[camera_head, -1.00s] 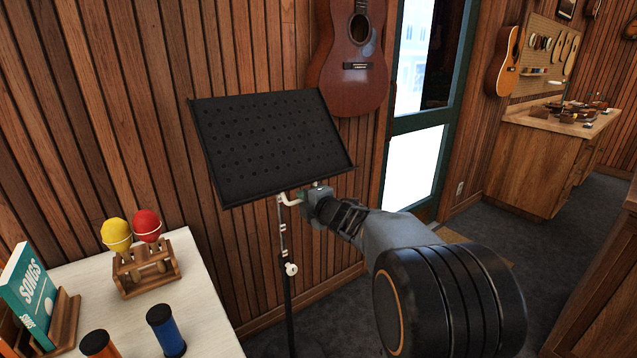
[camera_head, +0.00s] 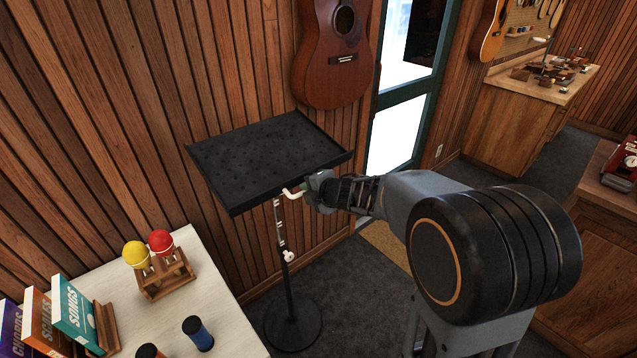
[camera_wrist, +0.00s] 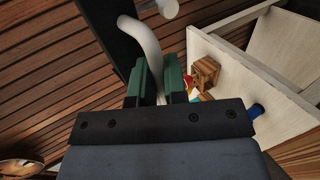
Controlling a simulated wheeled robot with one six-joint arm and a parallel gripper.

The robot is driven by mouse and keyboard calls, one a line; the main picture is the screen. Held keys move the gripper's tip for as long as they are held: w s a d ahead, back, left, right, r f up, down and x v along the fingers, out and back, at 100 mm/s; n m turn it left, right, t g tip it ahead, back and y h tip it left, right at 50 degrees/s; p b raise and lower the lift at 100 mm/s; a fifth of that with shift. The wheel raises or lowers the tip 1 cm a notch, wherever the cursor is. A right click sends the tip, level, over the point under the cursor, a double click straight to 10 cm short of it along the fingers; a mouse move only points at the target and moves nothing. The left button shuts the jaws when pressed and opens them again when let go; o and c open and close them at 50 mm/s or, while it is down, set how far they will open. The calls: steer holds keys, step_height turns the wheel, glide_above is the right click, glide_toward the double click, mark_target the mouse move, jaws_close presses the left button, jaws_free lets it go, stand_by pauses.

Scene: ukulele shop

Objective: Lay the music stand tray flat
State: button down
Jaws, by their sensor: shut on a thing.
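The black perforated music stand tray (camera_head: 265,158) tops a thin stand in the head view. It lies close to flat, and its broad upper face shows. A white curved handle (camera_head: 290,194) juts from under its front edge. My gripper (camera_head: 308,190) is shut on this handle, just below the tray's front right part. In the wrist view, the green fingertips (camera_wrist: 161,82) close around the white handle (camera_wrist: 141,42), and part of the tray's dark edge (camera_wrist: 112,32) shows above left. The stand's pole (camera_head: 284,250) runs down to a round black base (camera_head: 293,325).
A white table (camera_head: 215,290) at the lower left holds maracas in a wooden rack (camera_head: 165,275), books (camera_head: 75,315) and shakers (camera_head: 198,333). A guitar (camera_head: 335,60) hangs behind the tray. Carpet right of the stand is partly open.

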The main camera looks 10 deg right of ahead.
steer(key=shift+w+a+r+p, duration=0.15)
steer(key=shift+r+p, duration=1.3)
steer(key=shift+r, duration=0.95)
steer(key=c, duration=1.5)
jaws_free()
steer(key=shift+o, duration=0.2)
steer(key=shift+f, duration=0.2)
steer(key=shift+d+r, duration=0.1)
steer(key=shift+d, duration=0.1)
steer(key=p+v, duration=0.1)
steer(key=v, duration=1.2)
steer(key=shift+s, duration=0.3)
steer(key=shift+d, duration=0.1)
